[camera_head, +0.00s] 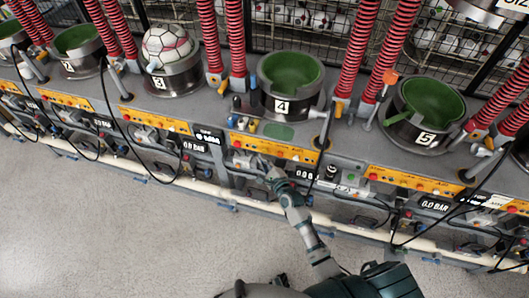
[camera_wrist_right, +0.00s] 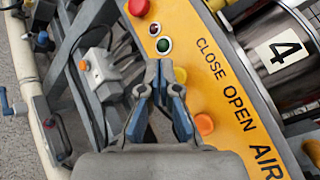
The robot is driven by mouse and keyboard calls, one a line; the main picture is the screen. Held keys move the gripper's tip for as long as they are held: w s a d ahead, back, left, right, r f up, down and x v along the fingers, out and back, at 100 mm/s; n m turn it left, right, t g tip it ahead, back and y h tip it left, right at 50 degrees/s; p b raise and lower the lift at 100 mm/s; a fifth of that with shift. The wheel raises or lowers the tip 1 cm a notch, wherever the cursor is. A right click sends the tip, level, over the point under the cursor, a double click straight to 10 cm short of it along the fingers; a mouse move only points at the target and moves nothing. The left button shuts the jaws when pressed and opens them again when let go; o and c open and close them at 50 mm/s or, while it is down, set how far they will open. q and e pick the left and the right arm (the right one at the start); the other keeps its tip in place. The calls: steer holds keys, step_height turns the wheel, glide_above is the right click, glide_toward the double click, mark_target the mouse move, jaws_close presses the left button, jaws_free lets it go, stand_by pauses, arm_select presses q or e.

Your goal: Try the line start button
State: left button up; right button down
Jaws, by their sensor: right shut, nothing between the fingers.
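A yellow control panel (camera_head: 275,148) sits on the bench front below the green-lined cup marked 4 (camera_head: 290,82). In the right wrist view the panel (camera_wrist_right: 222,65) carries a red button (camera_wrist_right: 138,7), a small dark red one (camera_wrist_right: 154,28), a green button (camera_wrist_right: 163,46) and orange buttons (camera_wrist_right: 204,124), with the words CLOSE, OPEN and AIR. No line start label is legible. My right gripper (camera_head: 268,168) is at this panel. In the wrist view its fingers (camera_wrist_right: 160,70) are shut and empty, tips just below the green button in the picture. Contact cannot be told. My left gripper is out of view.
A white ball (camera_head: 167,46) sits in the cup marked 3 (camera_head: 172,80). Cup 5 (camera_head: 424,125) stands to the right. Red coiled hoses, black cables and a pale pipe (camera_head: 225,195) run along the bench. The grey floor (camera_head: 110,220) in front is clear.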

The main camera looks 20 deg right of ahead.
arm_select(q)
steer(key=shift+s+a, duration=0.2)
arm_select(e)
steer(key=shift+d, duration=0.2)
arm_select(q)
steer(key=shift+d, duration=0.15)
arm_select(e)
steer(key=shift+w+a, duration=0.1)
steer(key=shift+a, duration=0.1)
stand_by(0.3)
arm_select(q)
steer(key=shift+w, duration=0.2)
arm_select(e)
steer(key=shift+w+d, duration=0.2)
steer(key=shift+d, duration=0.15)
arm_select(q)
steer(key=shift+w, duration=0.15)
